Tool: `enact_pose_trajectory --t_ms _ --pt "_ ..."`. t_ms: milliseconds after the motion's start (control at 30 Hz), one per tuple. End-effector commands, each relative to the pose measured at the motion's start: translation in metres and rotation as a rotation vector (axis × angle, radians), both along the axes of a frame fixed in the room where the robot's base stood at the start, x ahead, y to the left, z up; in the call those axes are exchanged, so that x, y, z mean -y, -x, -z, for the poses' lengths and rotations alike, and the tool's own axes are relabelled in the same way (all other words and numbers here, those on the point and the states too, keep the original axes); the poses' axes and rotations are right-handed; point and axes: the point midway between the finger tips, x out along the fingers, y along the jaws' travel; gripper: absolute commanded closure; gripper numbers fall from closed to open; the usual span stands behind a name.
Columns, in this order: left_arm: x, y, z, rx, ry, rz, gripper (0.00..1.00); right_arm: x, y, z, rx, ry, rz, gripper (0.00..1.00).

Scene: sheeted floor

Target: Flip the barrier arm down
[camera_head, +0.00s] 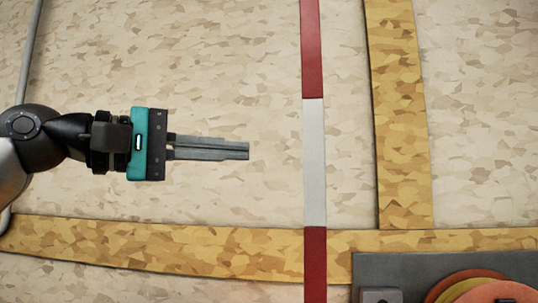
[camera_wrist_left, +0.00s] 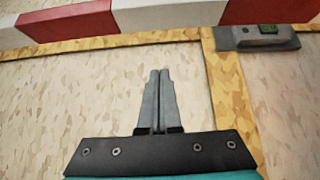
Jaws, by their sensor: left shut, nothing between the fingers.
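The barrier arm (camera_head: 314,165) is a long bar with red and white bands. In the head view it runs from the top edge to the bottom edge, right of centre. It also crosses the top of the left wrist view (camera_wrist_left: 168,16). My left gripper (camera_head: 248,151) comes in from the left, its fingers shut together and empty, pointing at the bar's white band with a gap between. In the left wrist view its fingertips (camera_wrist_left: 159,72) lie below the bar in the picture and do not touch it. My right gripper is not in view.
Yellow-brown strips (camera_head: 160,247) mark the pale sheeted floor. A dark grey base (camera_head: 400,263) with stacked orange and yellow discs (camera_head: 480,288) is at the bottom right. A grey block with a green patch (camera_wrist_left: 256,40) shows at the wrist view's upper right. Floor around the gripper is clear.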

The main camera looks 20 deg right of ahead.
Motion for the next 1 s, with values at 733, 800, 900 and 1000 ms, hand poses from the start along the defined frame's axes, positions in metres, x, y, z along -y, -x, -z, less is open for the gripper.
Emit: enact_pose_trajectory --t_ms 733,800,900,1000 --pt "0.05 -0.005 -0.003 0.008 -0.01 0.001 1.0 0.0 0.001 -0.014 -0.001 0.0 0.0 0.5" --pt "0.065 -0.007 -0.003 0.007 -0.011 0.0 1.0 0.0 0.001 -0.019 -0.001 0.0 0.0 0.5" --pt "0.087 -0.01 -0.003 0.006 -0.011 0.001 1.0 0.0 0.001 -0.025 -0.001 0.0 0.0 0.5" --pt "0.1 -0.01 -0.003 0.011 -0.008 -0.003 1.0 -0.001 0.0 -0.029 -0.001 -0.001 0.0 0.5"
